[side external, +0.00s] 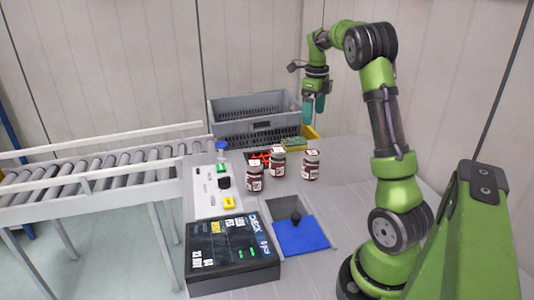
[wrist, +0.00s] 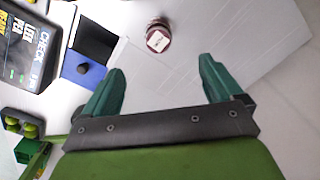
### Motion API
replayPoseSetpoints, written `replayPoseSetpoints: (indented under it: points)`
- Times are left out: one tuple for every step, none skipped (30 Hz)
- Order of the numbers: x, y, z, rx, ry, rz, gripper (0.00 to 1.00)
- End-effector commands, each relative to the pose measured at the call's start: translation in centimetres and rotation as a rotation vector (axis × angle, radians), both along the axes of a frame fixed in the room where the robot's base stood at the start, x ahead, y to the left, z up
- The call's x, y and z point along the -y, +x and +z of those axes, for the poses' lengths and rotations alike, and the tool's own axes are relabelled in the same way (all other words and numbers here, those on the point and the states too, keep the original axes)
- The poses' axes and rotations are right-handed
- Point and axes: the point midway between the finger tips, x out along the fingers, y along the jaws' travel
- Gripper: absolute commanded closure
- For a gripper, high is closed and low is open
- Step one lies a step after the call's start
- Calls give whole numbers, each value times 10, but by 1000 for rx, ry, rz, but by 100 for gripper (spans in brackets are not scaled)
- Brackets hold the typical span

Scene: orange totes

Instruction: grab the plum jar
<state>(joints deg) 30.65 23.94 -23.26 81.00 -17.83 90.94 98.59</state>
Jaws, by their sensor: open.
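Three jars with dark red contents and white labels stand upright on the grey table in the side external view: a left jar (side external: 254,178), a middle jar (side external: 279,164) and a right jar (side external: 311,165). The labels are too small to read, so I cannot tell which is plum. My gripper (side external: 314,108) hangs above and behind the jars with its fingers pointing down. In the wrist view my gripper (wrist: 161,66) is open and empty. One jar (wrist: 158,39) shows beyond the fingertips, near the middle of the gap and apart from them.
A grey crate (side external: 233,129) stands behind the jars. A black checkweigher panel (side external: 232,252) and a blue pad (side external: 301,235) lie in front. A control panel with buttons (side external: 212,190) and a roller conveyor (side external: 90,182) are at left. The table right of the jars is clear.

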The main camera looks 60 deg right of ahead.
Motion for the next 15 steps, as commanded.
replayPoseSetpoints:
  points:
    - [-2,-1,-1,-4,9,-40,7]
    - [-3,-1,-2,-5,12,-60,7]
    - [-3,-1,-4,-5,15,-76,7]
    - [-4,-1,-6,-6,16,-83,7]
    - [-4,-1,-10,-6,17,-87,7]
    - [-4,-1,-16,-6,17,-88,7]
    - [-4,-1,-21,-7,17,-87,7]
    - [-4,-1,-27,-8,19,-87,7]
    - [-5,-1,-36,-7,19,-86,7]
    - [-4,-1,-43,-8,19,-85,7]
    - [-4,-1,-50,-8,18,-85,7]
    - [-4,-2,-59,-7,18,-84,7]
    - [-5,-2,-65,-7,18,-84,7]
    - [-4,-2,-72,-8,19,-84,7]
    - [-4,-2,-81,-7,19,-85,7]
